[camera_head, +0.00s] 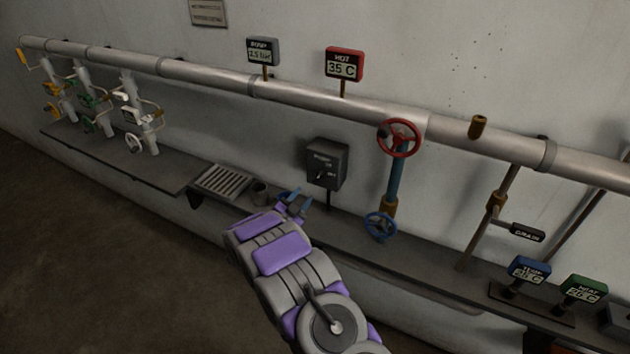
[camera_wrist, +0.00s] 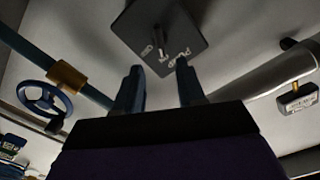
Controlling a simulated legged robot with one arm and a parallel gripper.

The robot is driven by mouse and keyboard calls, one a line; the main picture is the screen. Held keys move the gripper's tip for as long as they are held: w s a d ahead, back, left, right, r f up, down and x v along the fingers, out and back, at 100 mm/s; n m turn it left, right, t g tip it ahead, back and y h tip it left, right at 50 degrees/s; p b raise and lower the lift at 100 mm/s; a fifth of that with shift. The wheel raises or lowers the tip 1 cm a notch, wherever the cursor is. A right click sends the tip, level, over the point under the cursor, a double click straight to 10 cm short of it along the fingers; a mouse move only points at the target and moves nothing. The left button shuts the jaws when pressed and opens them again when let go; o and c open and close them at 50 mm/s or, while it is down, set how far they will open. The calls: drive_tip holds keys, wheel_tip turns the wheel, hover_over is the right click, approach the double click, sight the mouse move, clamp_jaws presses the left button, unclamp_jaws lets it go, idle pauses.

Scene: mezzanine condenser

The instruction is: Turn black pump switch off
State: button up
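The black pump switch (camera_head: 327,160) is a dark box on a short post in front of the wall, with a small lever (camera_head: 321,175) on its front face. Its label text is too small to read surely. My gripper (camera_head: 295,203) is in front of the box, lower and to its left, apart from it. In the wrist view the box (camera_wrist: 180,22) shows at the top, with the lever (camera_wrist: 158,40) seen roughly between and beyond the fingertips. My gripper (camera_wrist: 158,68) has its two fingers spread, with nothing between them.
A blue pipe with a red handwheel (camera_head: 400,138) and a blue handwheel (camera_head: 380,226) stands right of the switch. A long grey pipe (camera_head: 200,73) runs above. A cup (camera_head: 260,193) and a grate (camera_head: 222,180) are on the ledge to the left.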

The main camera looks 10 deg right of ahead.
sight(316, 179)
drive_tip(key=x, duration=1)
drive_tip(key=shift+w+d+r, duration=0.1)
drive_tip(key=shift+d, duration=0.05)
clamp_jaws()
